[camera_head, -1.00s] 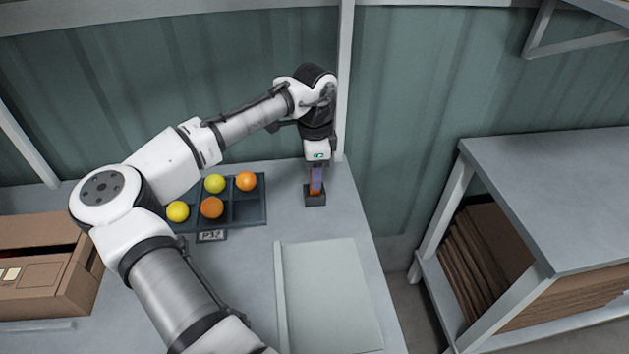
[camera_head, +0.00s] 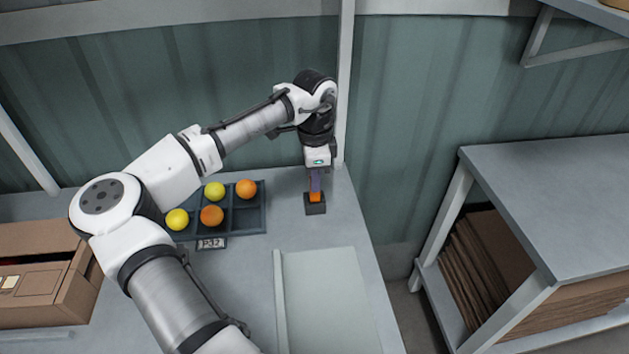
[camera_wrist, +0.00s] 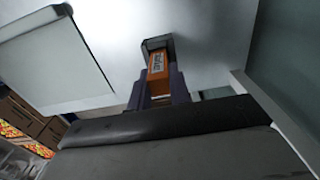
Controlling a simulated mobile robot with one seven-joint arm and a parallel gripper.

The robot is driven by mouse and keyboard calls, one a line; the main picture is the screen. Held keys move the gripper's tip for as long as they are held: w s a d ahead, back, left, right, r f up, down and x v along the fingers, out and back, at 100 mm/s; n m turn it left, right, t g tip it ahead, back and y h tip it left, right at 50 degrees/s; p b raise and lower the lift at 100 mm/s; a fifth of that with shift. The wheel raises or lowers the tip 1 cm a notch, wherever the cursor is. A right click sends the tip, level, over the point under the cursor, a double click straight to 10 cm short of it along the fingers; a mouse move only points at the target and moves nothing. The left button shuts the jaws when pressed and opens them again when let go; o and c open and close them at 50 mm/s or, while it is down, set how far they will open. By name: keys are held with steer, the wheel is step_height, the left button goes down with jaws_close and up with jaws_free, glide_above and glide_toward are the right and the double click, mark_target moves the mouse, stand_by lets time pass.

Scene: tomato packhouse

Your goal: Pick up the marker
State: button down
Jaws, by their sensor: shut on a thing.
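The marker (camera_head: 316,197) is orange and stands upright in a small dark holder (camera_head: 315,209) near the right edge of the table. In the wrist view the orange marker (camera_wrist: 157,66) has pale lettering on its side, and its end sits at the grey holder (camera_wrist: 155,43). My gripper (camera_head: 315,190) points down over the holder. In the wrist view the fingers of my gripper (camera_wrist: 159,86) are on both sides of the marker and shut on it. The part of the marker between the fingers is partly hidden.
A dark compartment tray (camera_head: 248,218) with several yellow and orange balls and a label (camera_head: 211,243) stands left of the holder. A pale flat board (camera_head: 330,300) lies in front. A cardboard box (camera_head: 40,290) is at far left. The wall is close behind.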

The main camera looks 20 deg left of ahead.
step_height(320, 180, up, 24)
steer(key=p, duration=0.5)
steer(key=shift+r+p, duration=0.2)
steer(key=shift+p, duration=0.2)
stand_by(0.6)
